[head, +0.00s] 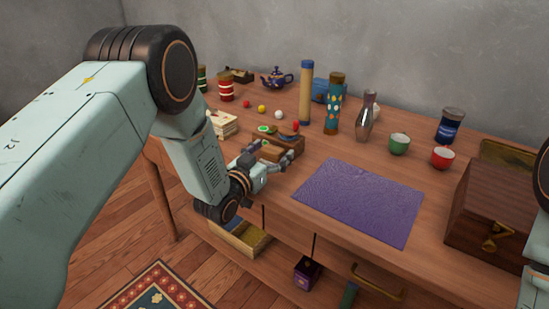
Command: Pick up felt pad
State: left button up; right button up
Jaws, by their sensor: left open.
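No item is clearly marked as the felt pad. My right gripper is out of view.
A wooden chest (490,212) stands right of the mat.

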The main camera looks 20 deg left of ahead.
pick_arm(q)
jog(key=shift+a, duration=0.2)
jog(key=shift+d, duration=0.2)
jog(key=c, duration=0.4)
jog(key=shift+a, duration=0.15)
jog(key=c, duration=0.9)
jog(key=shift+o, duration=0.2)
jog(key=shift+s, duration=0.1)
